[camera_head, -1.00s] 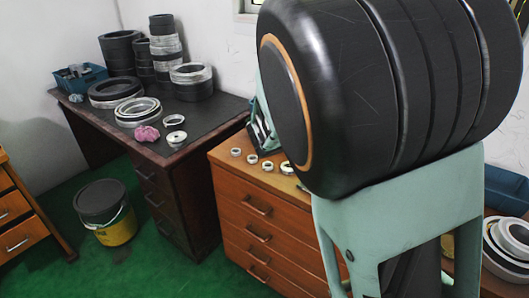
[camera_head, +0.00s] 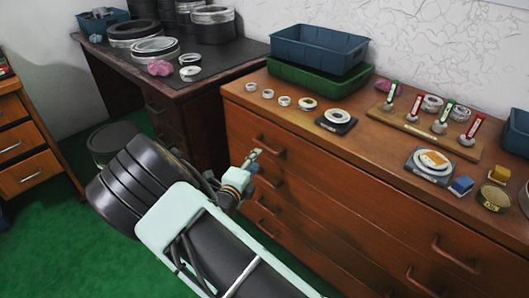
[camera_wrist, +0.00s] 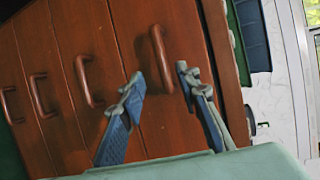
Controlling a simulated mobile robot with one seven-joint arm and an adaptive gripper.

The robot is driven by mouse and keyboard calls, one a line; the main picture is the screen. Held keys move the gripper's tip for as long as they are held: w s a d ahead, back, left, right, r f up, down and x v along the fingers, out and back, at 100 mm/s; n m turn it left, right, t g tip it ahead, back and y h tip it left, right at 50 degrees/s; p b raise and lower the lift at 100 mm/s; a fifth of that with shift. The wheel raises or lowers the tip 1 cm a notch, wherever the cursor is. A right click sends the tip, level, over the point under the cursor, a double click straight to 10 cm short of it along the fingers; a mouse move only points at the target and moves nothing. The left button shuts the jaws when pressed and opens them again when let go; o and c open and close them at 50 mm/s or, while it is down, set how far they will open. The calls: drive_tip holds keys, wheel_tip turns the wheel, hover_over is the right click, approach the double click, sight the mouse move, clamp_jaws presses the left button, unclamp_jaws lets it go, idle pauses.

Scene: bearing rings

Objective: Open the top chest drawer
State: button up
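The brown wooden chest (camera_head: 340,210) has several stacked drawers with bar handles. The top drawer's left handle (camera_head: 269,148) shows just right of my gripper (camera_head: 253,158) in the head view. In the wrist view, turned sideways, the top drawer's handle (camera_wrist: 160,58) is the rightmost one. My gripper (camera_wrist: 159,72) is open there, with one fingertip on each side of this handle in the picture. Whether the fingers reach around it or stop short is unclear. The top drawer looks shut. The top drawer's right handle (camera_head: 456,256) is far to the right in the head view.
On the chest stand bearing rings (camera_head: 284,101), stacked blue and green bins (camera_head: 318,50) and a wooden board (camera_head: 425,130) with upright tools. Lower handles (camera_wrist: 86,82) protrude nearby. A dark desk (camera_head: 110,60) stands left. Green floor (camera_head: 40,230) is open at left.

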sight(264, 148)
drive_tip(key=b+x, duration=0.2)
drive_tip(key=x, duration=0.8)
drive_tip(key=shift+r, duration=0.1)
clamp_jaws()
